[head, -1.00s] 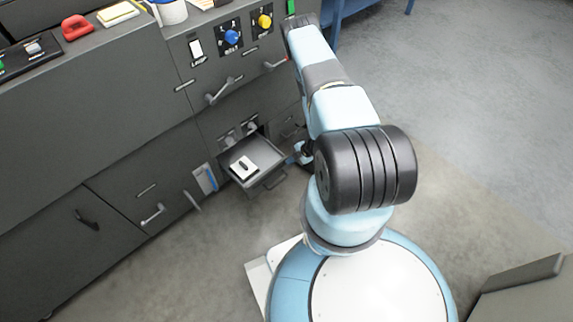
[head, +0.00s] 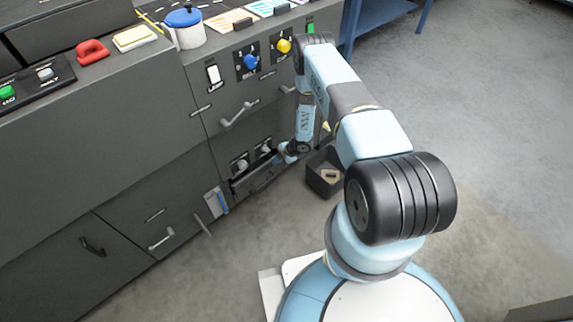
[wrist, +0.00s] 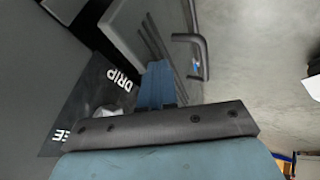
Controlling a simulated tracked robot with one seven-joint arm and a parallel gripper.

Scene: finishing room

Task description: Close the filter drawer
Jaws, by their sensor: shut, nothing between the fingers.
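The filter drawer (head: 262,181) is low in the grey machine front in the head view, its front standing slightly out from the cabinet. Its inside is mostly hidden. My gripper (head: 288,153) is at the drawer's right end, partly hidden by my arm. In the wrist view, my gripper's blue fingers (wrist: 158,75) are together with nothing in them. They are beside the grey drawer panel with its dark bar handle (wrist: 190,40); I cannot tell whether they touch it.
Two knobs (head: 242,165) sit above the drawer, and a larger handle (head: 238,115) is higher up. A dark open bin (head: 323,182) holding a tan item stands right of the drawer. A blue-and-white tag (head: 215,201) is at left. Grey floor is clear at right.

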